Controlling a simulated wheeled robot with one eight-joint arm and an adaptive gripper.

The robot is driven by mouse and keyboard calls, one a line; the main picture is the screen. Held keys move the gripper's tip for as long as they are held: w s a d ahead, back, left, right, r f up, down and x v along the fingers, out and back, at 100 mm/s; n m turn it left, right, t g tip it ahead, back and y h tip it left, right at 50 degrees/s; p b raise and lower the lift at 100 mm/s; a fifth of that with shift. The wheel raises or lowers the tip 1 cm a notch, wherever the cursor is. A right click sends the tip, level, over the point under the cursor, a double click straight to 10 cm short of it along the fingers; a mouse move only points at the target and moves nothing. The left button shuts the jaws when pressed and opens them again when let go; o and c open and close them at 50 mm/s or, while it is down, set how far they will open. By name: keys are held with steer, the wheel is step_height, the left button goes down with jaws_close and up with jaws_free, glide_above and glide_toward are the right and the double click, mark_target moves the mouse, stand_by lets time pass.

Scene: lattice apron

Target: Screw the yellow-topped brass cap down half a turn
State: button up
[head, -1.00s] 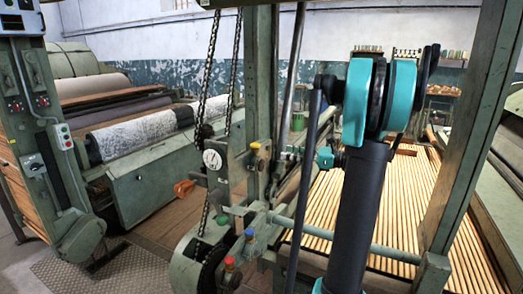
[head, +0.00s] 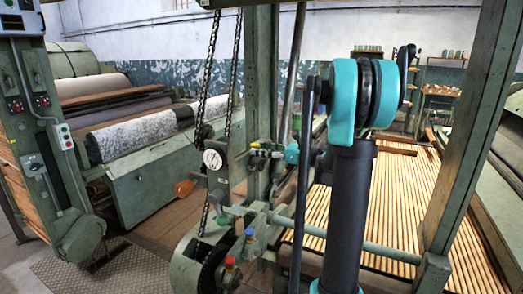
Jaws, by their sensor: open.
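The yellow-topped brass cap (head: 255,145) is small, on the green machine frame just right of the white round gauge, in the head view. My gripper (head: 264,153) comes in from the right, with its fingers at the cap and partly overlapping it. It is open. The picture is too small to tell whether the fingers touch the cap or stand on both sides of it.
A white gauge (head: 212,159) and an orange handle (head: 184,188) are left of the cap. Below are a blue-topped cap (head: 249,233) and a red-topped cap (head: 229,261). A hanging chain (head: 208,80) and a green post (head: 262,80) stand close by.

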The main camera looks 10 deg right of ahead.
steer(key=c, duration=1.2)
steer(key=shift+o, duration=0.2)
steer(key=shift+s+a+m+t+h, duration=0.1)
steer(key=shift+s+m+t+h, duration=0.05)
steer(key=shift+m+t+h, duration=0.75)
steer(key=shift+s+a+m+t+h, duration=0.1)
steer(key=shift+m+t+h, duration=0.55)
steer(key=shift+t, duration=0.45)
steer(key=o, duration=1.2)
steer(key=shift+c, duration=0.2)
steer(key=v, duration=1.2)
